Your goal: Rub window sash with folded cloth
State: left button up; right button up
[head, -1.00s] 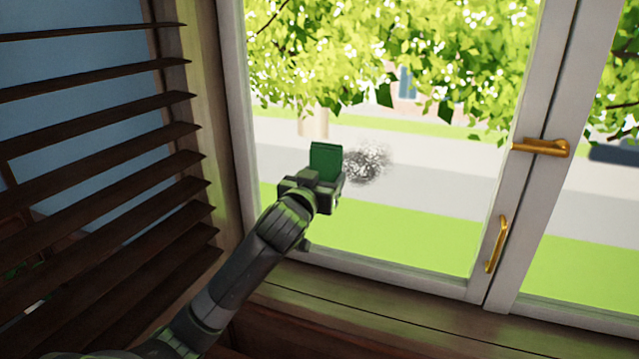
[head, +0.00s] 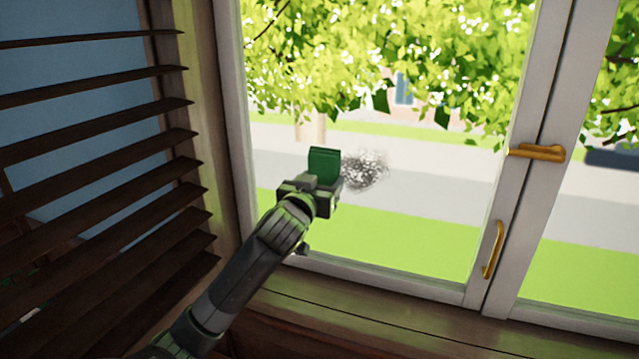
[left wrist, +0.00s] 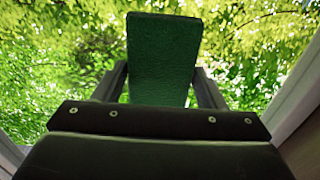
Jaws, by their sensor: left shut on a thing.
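My left gripper (head: 312,184) is shut on a green folded cloth (head: 324,164) and holds it up in front of the left window pane. The cloth also shows in the left wrist view (left wrist: 163,58), upright between the two fingers. A dark, speckled smudge (head: 366,171) shows on the glass just right of the cloth. I cannot tell whether the cloth touches the glass. The white window sash (head: 516,170) frames the pane and carries brass handles. My right gripper is not in view.
Dark slatted blinds (head: 95,150) stand on the left, close to my left arm. A wooden sill (head: 400,312) runs below the window. A brass latch (head: 537,152) and a brass pull handle (head: 493,250) stick out on the right. The glass between smudge and handles is clear.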

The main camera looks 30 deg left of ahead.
aim_at(376, 181)
pick_arm(q)
jog(key=shift+w+a, duration=0.1)
jog(key=shift+w, duration=0.45)
jog(key=shift+w+d+p, duration=0.15)
jog(key=shift+w+d, duration=0.05)
jog(key=shift+d, duration=0.6)
jog(key=shift+w+d+p, duration=0.15)
jog(key=shift+d, duration=0.7)
jog(key=shift+w+d+p, duration=0.15)
jog(key=shift+w+d, duration=0.05)
jog(key=shift+d, duration=0.6)
jog(key=shift+w+d, duration=0.25)
jog(key=shift+d, duration=0.65)
jog(key=shift+w+d, duration=0.2)
jog(key=shift+d, duration=0.65)
jog(key=shift+w+d, duration=0.15)
jog(key=shift+d, duration=0.45)
jog(key=shift+w+d, duration=0.15)
jog(key=shift+d, duration=0.45)
